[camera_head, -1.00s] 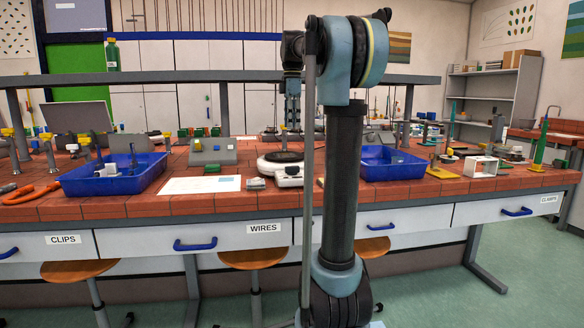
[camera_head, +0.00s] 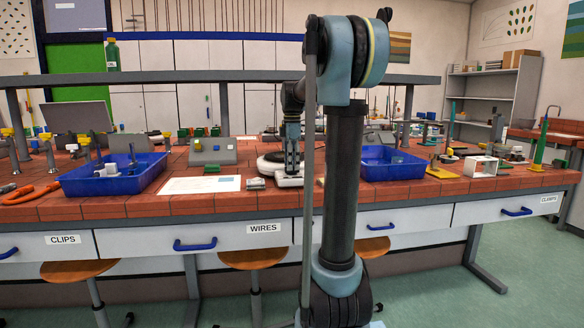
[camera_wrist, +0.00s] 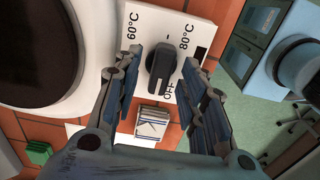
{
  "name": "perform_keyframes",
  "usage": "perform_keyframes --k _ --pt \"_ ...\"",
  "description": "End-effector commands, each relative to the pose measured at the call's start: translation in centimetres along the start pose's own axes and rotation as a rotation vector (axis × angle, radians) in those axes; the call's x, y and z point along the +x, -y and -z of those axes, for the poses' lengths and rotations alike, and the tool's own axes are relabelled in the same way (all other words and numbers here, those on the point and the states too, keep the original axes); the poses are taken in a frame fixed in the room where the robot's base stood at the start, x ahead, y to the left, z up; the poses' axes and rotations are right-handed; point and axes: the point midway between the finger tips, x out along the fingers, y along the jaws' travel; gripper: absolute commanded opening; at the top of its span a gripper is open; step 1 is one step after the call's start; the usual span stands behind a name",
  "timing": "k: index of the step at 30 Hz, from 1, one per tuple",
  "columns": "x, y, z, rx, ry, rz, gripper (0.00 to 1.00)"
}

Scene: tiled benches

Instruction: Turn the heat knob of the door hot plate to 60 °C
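The hot plate (camera_head: 268,165) is white with a dark round top and stands on the tiled bench, left of my arm. Its dark heat knob (camera_wrist: 161,64) is on the white panel in the wrist view, with 60°C (camera_wrist: 133,26), 80°C (camera_wrist: 187,37) and OFF (camera_wrist: 168,90) printed around it. The knob's raised bar runs roughly up and down in the picture, its lower end near OFF. My gripper (camera_wrist: 161,60) is open, a finger on each side of the knob, with narrow gaps apparent. In the head view my gripper (camera_head: 291,170) is down at the hot plate's front, partly hiding it.
A small striped block (camera_wrist: 152,122) lies close to the panel; a white sheet (camera_head: 200,185) lies to the left. Blue trays (camera_head: 75,187) and (camera_head: 375,175) flank this area. A grey shelf rail (camera_head: 220,76) spans the bench above. Bare tiles lie along the front edge.

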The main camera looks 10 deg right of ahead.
Motion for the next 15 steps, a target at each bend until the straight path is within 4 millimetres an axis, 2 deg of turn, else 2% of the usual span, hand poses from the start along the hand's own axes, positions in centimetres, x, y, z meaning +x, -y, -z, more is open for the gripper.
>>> perform_keyframes --k 6,14,15 --pt "1.08 0.03 0.01 0.0 0.0 0.0 0.38" --pt "1.12 0.02 0.01 0.0 0.0 0.0 0.38" --pt "1.12 0.03 0.01 0.0 0.0 0.0 0.29"
